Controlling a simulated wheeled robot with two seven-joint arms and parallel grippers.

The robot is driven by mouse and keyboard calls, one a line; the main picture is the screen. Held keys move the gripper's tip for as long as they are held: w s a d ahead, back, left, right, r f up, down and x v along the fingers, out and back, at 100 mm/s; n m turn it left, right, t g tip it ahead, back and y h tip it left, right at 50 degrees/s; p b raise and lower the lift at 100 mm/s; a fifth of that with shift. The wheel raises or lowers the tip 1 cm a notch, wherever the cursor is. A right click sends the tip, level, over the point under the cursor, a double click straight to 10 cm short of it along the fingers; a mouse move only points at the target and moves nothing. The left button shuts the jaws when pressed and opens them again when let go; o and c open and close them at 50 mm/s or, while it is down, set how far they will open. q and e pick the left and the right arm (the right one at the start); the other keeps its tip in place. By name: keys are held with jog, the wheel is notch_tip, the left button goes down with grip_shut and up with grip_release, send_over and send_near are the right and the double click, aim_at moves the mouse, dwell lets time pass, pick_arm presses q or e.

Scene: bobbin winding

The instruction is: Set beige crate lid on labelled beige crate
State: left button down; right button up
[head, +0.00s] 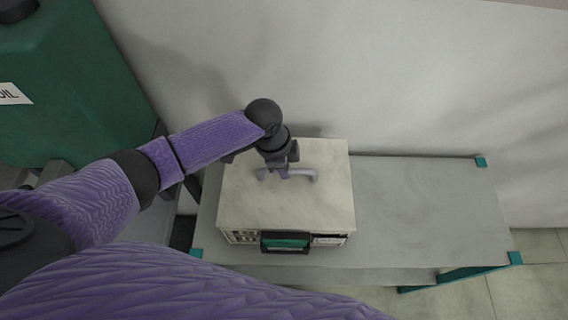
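The beige crate lid (328,205) lies flat over the labelled beige crate (240,238) on the grey bench, and its edges look lined up with the crate's. The crate's front shows slots, a dark-framed green panel and a small pale label. My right gripper is out of view.
The grey bench (430,205) is bare to the right of the crate and has teal corner pieces. A pale wall (400,80) rises behind it. A large green container (60,90) with a white label stands at the far left, beside my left arm.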

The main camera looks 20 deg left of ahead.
pick_arm(q)
jog(key=shift+c, duration=2.4)
grip_release()
jog(key=p+v, duration=0.1)
jog(key=v, duration=0.9)
jog(key=shift+p, duration=0.4)
